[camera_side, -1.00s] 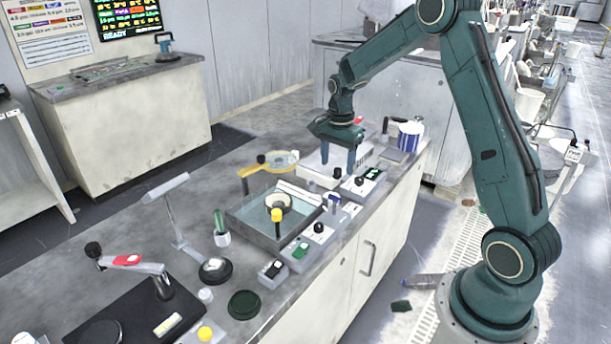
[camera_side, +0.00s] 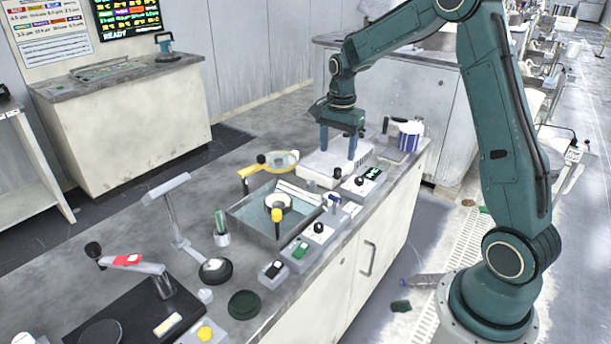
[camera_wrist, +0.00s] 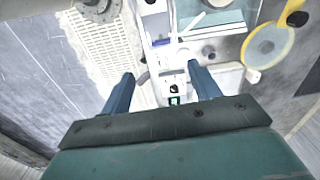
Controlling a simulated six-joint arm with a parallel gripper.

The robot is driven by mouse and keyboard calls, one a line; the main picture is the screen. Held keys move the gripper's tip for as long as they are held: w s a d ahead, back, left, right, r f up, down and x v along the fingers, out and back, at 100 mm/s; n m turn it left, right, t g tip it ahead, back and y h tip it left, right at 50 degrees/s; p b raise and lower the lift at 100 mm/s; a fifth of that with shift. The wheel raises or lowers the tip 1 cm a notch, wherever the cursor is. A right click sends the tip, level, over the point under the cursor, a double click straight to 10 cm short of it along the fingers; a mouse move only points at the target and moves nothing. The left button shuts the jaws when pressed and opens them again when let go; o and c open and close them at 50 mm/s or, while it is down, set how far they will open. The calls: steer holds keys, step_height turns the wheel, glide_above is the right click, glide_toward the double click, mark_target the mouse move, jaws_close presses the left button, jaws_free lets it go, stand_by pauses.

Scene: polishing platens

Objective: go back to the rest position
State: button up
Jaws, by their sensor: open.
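My gripper (camera_side: 338,142) is open above the far right part of the bench, over a pale flat-topped unit (camera_side: 318,166). Its two dark blue fingers point down, apart, with nothing between them. In the wrist view my gripper (camera_wrist: 160,82) also shows two spread fingers. Between and beyond them are a small unit with a green display (camera_wrist: 174,99) and the white unit. The gap between the fingertips and the unit's top is hard to judge.
A glass-walled tray (camera_side: 250,222) and a yellow-rimmed round dish (camera_side: 280,160) stand left of my gripper. A blue-white cup (camera_side: 410,136) stands at the bench's right end. A lamp-like post (camera_side: 170,210) rises at left. The air above the bench is open.

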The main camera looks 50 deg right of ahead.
steer(key=s+a+r+n+t, duration=0.4)
steer(key=s+a+r+n, duration=0.8)
steer(key=s+a+r, duration=0.4)
steer(key=s+a+f+n+t, duration=0.1)
steer(key=s+a+f+n, duration=0.1)
steer(key=s+n, duration=0.3)
steer(key=s+f, duration=0.1)
steer(key=s, duration=0.2)
steer(key=shift+s, duration=0.4)
steer(key=shift+c, duration=0.2)
